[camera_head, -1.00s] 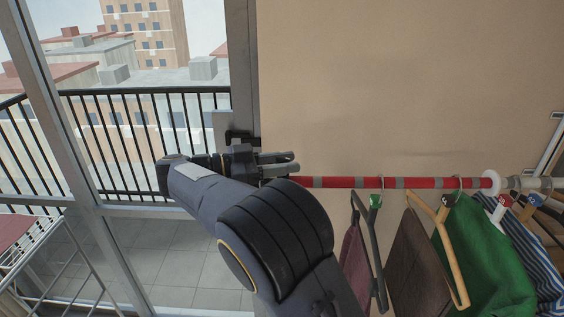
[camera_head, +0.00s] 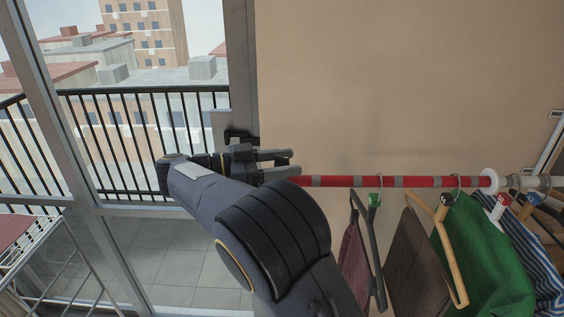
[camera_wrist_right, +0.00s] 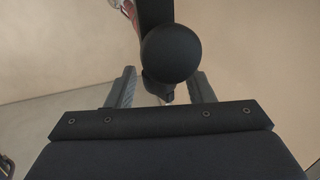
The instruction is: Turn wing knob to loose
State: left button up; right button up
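The red and grey striped rail (camera_head: 400,182) runs level along the wall in the head view, its left end at my right gripper (camera_head: 289,163). In the right wrist view, a black ball-shaped end (camera_wrist_right: 170,53) sits at the front of the rail. A small dark part, perhaps the wing knob (camera_wrist_right: 167,94), shows just below the ball. My right gripper (camera_wrist_right: 163,84) is open, with one finger on each side of that part and gaps visible. Contact with it cannot be told. The knob is not clear in the head view. My left gripper is not in view.
Hangers with a purple garment (camera_head: 352,262), a brown garment (camera_head: 410,255) and a green garment (camera_head: 480,255) hang from the rail at right. The wall (camera_head: 400,80) lies behind. A glass door frame (camera_head: 240,70) and a wire drying rack (camera_head: 50,260) are at left.

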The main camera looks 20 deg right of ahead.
jog(key=shift+a, duration=0.1)
jog(key=v, duration=0.7)
jog(key=shift+a, duration=0.4)
